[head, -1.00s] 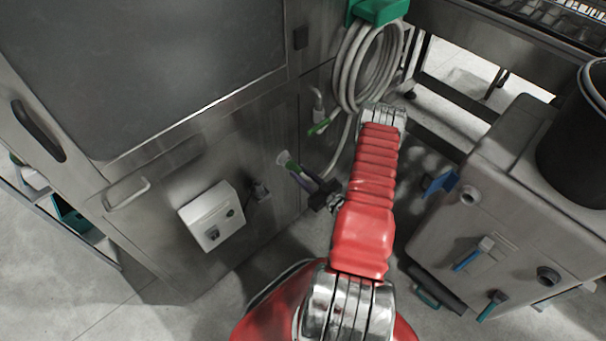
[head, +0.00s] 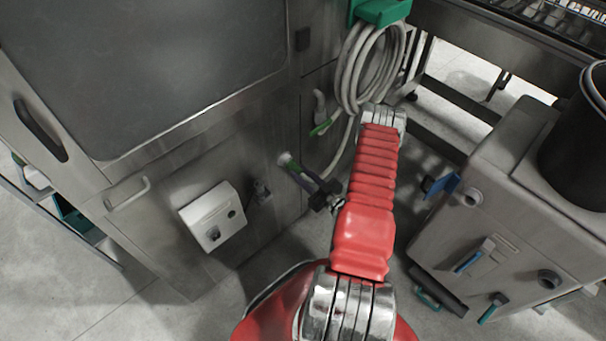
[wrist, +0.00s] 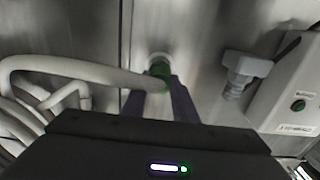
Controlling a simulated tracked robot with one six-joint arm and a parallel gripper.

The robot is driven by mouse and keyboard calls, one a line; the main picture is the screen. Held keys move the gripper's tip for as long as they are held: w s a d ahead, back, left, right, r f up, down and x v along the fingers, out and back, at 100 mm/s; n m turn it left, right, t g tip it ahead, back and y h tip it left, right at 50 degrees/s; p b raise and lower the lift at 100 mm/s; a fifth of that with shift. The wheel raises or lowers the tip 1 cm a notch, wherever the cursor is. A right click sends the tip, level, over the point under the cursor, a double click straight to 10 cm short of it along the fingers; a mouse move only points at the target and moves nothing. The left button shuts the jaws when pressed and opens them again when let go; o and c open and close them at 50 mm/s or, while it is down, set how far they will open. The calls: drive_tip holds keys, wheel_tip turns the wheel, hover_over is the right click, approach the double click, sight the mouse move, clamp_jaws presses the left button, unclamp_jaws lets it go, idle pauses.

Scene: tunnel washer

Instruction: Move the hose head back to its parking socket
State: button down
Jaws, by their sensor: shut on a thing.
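A pale round socket (wrist: 158,58) on the steel panel is directly beyond the green piece in the wrist view. The head's front end is at this socket; how deep it sits is hidden. The pale grey hose (wrist: 88,70) runs left from the head.
The coiled hose hangs on a green holder (head: 380,10) above right. A grey plug (wrist: 240,70) and a white control box (head: 213,216) are right and left of the socket in their respective views. A grey cabinet (head: 490,215) stands right of my arm.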

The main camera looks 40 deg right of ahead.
drive_tip(key=c, duration=1.4)
unclamp_jaws()
drive_tip(key=shift+o, duration=0.2)
drive_tip(key=s, duration=1.3)
drive_tip(key=shift+s+d, duration=0.2)
drive_tip(key=shift+s, duration=0.2)
drive_tip(key=shift+f, duration=0.15)
